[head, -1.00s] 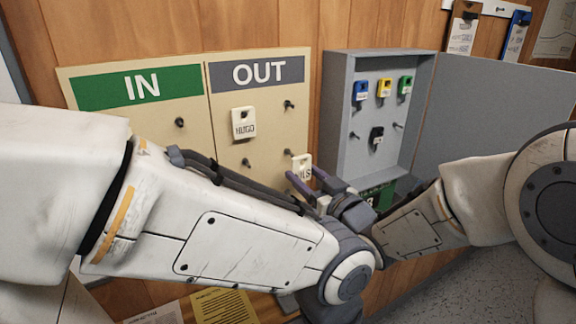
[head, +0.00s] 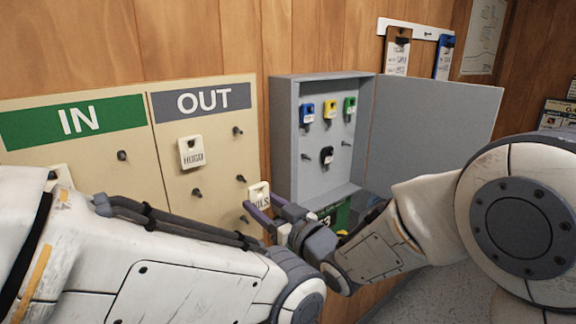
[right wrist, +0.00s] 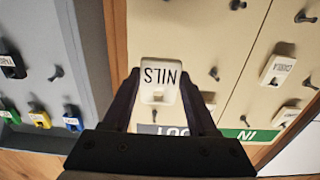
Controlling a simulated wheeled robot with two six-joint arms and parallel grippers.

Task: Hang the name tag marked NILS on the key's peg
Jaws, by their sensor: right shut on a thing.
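The white NILS tag (head: 259,193) is between the fingertips of my right gripper (right wrist: 160,98), in front of the OUT board's lower right edge. In the right wrist view the tag (right wrist: 158,76) appears upside down, its hole toward the gripper. In the head view it is just right of a bare peg (head: 241,179). The open grey key cabinet (head: 285,150) holds blue (head: 308,112), yellow (head: 330,109) and green (head: 350,106) keys in the upper row and a black key (head: 327,155) below, between two bare pegs. My left arm crosses the lower left; its gripper is out of view.
A HUGO tag (head: 191,152) hangs on the OUT panel, which has several bare pegs. Another tag (right wrist: 278,68) hangs on the IN panel. The cabinet's open door (head: 432,130) reaches out to the right. Clipboards (head: 397,52) hang above it. My left forearm fills the lower foreground.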

